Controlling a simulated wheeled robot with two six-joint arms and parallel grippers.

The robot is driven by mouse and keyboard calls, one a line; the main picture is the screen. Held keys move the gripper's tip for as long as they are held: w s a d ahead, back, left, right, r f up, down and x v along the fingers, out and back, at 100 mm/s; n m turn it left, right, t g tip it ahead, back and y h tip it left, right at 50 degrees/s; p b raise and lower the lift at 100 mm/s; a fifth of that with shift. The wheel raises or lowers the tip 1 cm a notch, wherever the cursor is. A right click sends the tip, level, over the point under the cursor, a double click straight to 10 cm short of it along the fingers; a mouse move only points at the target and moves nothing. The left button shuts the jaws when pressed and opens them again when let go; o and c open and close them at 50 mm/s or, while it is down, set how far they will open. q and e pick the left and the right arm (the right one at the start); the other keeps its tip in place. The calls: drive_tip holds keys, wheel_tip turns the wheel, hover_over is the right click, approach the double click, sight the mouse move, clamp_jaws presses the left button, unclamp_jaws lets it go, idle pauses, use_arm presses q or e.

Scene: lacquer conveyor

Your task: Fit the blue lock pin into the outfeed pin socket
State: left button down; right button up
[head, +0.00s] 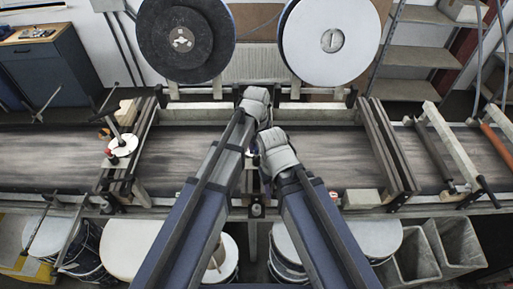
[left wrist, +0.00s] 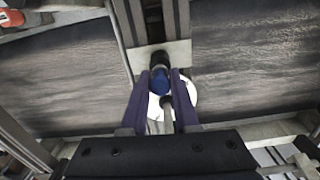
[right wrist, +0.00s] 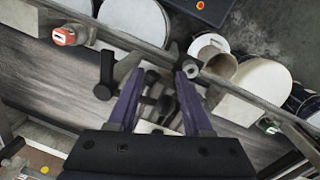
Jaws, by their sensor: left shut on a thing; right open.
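The blue lock pin (left wrist: 160,84) is between the purple fingers of my left gripper (left wrist: 161,76), which is shut on it. A dark round piece (left wrist: 159,60) adjoins the pin's far end, over a pale plate (left wrist: 180,56). I cannot tell whether that piece is part of the pin or the socket. In the head view my left gripper (head: 256,106) is over the gap between the belts, and the pin is hidden. My right gripper (head: 276,146) is just below it. In the right wrist view my right gripper (right wrist: 157,82) is open and empty. I cannot clearly identify the outfeed pin socket.
Dark belts lie left (head: 60,160) and right (head: 335,150) of the central gap. A dark disc (head: 160,45) and a white disc (head: 318,70) stand behind. A black handle (right wrist: 105,72) is beside my right fingers. Drums and bins stand below the front rail.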

use_arm(q)
drive_tip(key=shift+f+b, duration=0.8)
drive_tip(key=shift+f, duration=0.05)
drive_tip(key=c, duration=0.6)
unclamp_jaws()
drive_tip(key=shift+r, duration=0.1)
wheel_tip(320, 180, up, 8)
drive_tip(key=p, duration=0.8)
drive_tip(key=shift+f, duration=0.2)
